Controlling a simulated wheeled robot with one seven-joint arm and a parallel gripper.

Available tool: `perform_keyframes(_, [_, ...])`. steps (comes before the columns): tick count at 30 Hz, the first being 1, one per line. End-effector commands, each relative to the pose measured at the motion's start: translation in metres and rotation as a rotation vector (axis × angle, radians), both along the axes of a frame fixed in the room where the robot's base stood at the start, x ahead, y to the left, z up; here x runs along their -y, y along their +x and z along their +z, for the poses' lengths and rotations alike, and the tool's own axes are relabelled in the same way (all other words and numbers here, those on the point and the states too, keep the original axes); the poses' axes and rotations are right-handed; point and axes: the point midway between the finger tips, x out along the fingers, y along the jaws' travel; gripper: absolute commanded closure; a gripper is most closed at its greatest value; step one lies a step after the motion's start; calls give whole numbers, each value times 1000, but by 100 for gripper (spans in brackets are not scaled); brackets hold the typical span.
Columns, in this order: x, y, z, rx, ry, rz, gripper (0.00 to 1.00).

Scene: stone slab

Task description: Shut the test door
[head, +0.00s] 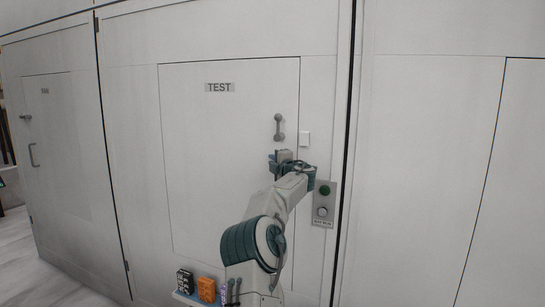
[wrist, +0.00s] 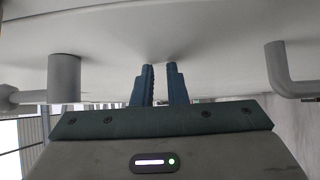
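The test door (head: 215,150) is a large white panel with a grey TEST label (head: 219,88). In the head view it looks flush or almost flush with its white frame, with a thin dark seam around it. A grey handle (head: 279,127) with rounded ends is at its right side. My gripper (head: 281,156) is just below this handle, close to the door face. In the wrist view my gripper's two blue fingers (wrist: 161,85) stand a little apart with nothing between them. They point at the white surface (wrist: 160,30). Whether they touch it is unclear.
Black and orange boxes (head: 206,289) stand low at the front. In the wrist view a grey post (wrist: 64,80) is left and a bent grey bar (wrist: 285,75) right.

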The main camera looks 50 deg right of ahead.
Motion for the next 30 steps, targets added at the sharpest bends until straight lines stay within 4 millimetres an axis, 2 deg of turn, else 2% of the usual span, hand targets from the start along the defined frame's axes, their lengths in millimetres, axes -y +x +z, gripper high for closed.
perform_keyframes(1, [10,-5,3,5,-3,-20,100])
perform_keyframes(9, [26,-7,-10,7,16,-20,100])
perform_keyframes(19, [36,-13,-22,7,29,-24,100])
perform_keyframes(23, [24,-19,-22,7,26,-27,100])
perform_keyframes(25, [12,-22,-17,7,19,-29,100])
perform_keyframes(30, [-35,-25,5,10,-10,-22,100])
